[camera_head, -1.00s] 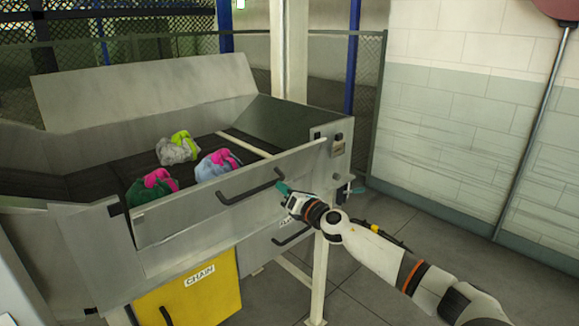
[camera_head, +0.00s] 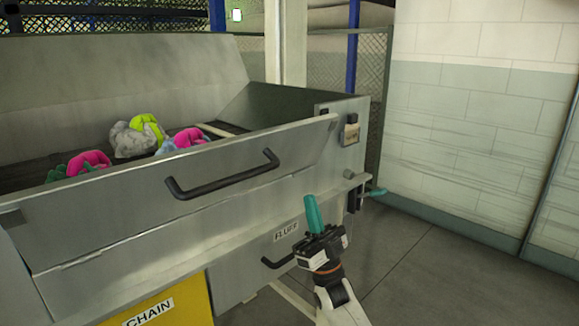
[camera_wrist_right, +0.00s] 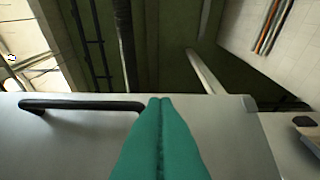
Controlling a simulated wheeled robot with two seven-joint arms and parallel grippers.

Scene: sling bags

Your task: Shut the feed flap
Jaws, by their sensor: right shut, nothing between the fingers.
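The feed flap (camera_head: 240,180) is a grey metal panel with a black bar handle (camera_head: 222,174) along the front of the metal trough. It leans outward, with its right end standing apart from the trough's end wall. My right gripper (camera_head: 312,212) has teal fingers pointing up, shut and empty, in front of the machine and to the lower right of the handle. In the right wrist view the shut fingertips (camera_wrist_right: 160,103) overlap the flap's face (camera_wrist_right: 60,150), right of the handle (camera_wrist_right: 80,104). I cannot tell whether they touch it. My left gripper is out of view.
Bundled bags in grey, pink, green and blue (camera_head: 135,138) lie in the trough. Below are a drawer labelled FLUFF (camera_head: 286,231) with a handle and a yellow bin labelled CHAIN (camera_head: 170,305). A teal-tipped lever (camera_head: 375,192) sticks out at the right corner. Floor to the right is clear.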

